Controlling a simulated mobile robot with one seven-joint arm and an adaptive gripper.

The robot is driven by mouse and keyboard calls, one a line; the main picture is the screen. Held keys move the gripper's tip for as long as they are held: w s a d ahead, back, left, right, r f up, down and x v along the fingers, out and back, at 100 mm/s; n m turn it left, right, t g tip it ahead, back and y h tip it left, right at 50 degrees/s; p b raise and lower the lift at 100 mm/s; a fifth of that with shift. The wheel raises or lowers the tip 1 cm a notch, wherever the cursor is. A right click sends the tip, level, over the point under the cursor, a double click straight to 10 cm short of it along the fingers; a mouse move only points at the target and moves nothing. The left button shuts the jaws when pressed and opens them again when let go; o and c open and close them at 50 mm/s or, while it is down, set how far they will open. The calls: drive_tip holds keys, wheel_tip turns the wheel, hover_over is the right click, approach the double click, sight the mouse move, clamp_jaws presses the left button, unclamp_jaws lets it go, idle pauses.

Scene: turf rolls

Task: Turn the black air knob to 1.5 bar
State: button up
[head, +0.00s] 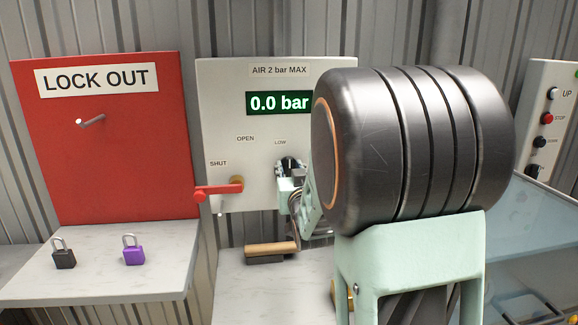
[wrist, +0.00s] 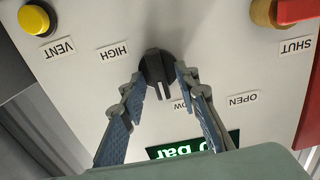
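The black air knob (wrist: 157,68) is on the pale panel (wrist: 75,90), between the HIGH and LOW labels in the upside-down wrist view. Its narrow grip points down in that view, towards the display side. My gripper (wrist: 160,76) is open, with one fingertip on each side of the knob; no firm contact shows. In the head view the knob (head: 289,162) is partly hidden behind my gripper (head: 288,184). The green display (head: 279,103) reads 0.0 bar, under the AIR 2 bar MAX label.
A red lever (head: 218,190) lies left of the knob, by SHUT. A yellow VENT button (wrist: 34,19) shows in the wrist view. A red LOCK OUT board (head: 105,140) stands left, above a shelf (head: 95,285) with black (head: 63,254) and purple (head: 133,250) padlocks.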

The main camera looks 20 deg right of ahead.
clamp_jaws()
drive_tip(key=shift+m+b, duration=0.3)
drive_tip(key=shift+b, duration=0.3)
drive_tip(key=shift+s+d+f+m+b, duration=0.1)
drive_tip(key=shift+d+m+b, duration=0.05)
drive_tip(key=shift+m+b, duration=3.6)
drive_tip(key=shift+d+f+m+b, duration=0.1)
drive_tip(key=shift+m+b, duration=3.5)
drive_tip(key=shift+m, duration=0.25)
drive_tip(key=shift+r, duration=0.1)
